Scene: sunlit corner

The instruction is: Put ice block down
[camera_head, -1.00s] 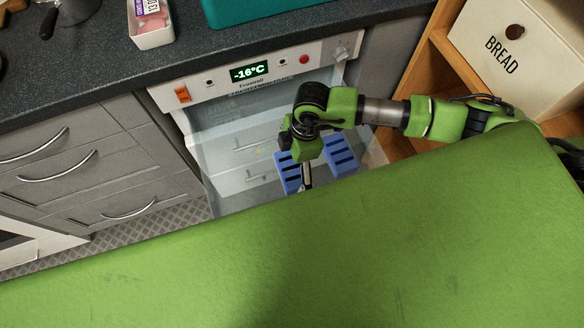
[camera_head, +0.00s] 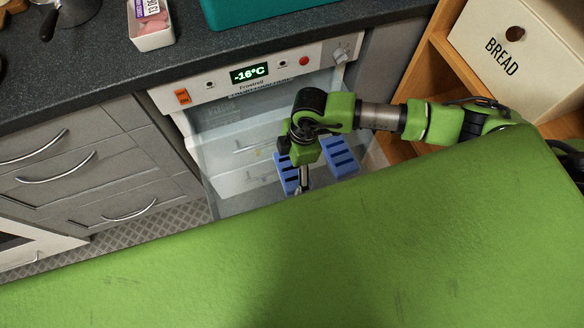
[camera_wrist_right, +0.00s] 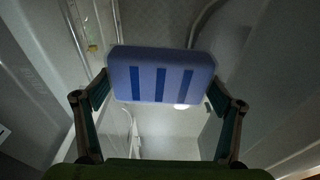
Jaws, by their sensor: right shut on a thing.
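The ice block (camera_wrist_right: 160,76) is blue with dark slots. In the right wrist view it sits between the two fingers of my right gripper (camera_wrist_right: 160,92), which is shut on it. In the head view, slotted blue parts (camera_head: 341,157) show on both sides of my right gripper (camera_head: 304,172); the gripper hides what lies between them. My left gripper is not in view.
The dark worktop (camera_head: 90,65) runs above the freezer, with a white tray (camera_head: 152,38) and a teal box (camera_head: 270,8) on it. Grey drawers (camera_head: 75,165) stand to the left. A wooden shelf with a bread bin (camera_head: 525,50) stands to the right.

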